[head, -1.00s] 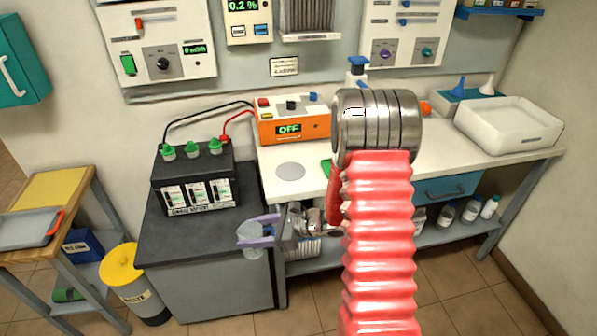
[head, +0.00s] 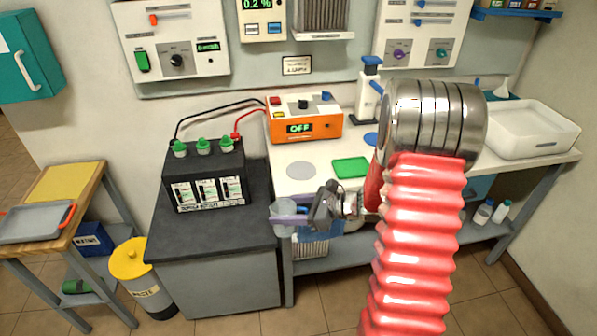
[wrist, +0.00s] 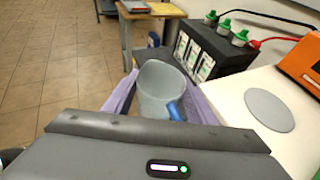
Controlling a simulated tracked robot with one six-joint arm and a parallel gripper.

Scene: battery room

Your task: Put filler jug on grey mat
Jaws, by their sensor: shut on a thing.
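The filler jug (wrist: 160,88) is a translucent grey-blue cup with a blue handle, upright between the purple fingers in the wrist view. My gripper (head: 289,215) is shut on it and holds it in front of the workbench's left end, beside the dark battery cabinet. The grey mat (head: 301,170) is a round disc on the white bench top, behind and slightly right of the jug in the head view. It also shows bare at the right of the wrist view (wrist: 269,110).
A green mat (head: 351,167) lies right of the grey one. An orange charger (head: 305,120) stands behind the mats, with cables to a black battery (head: 206,178) on the cabinet. A white tray (head: 530,135) is at the bench's right. My arm hides part of the bench.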

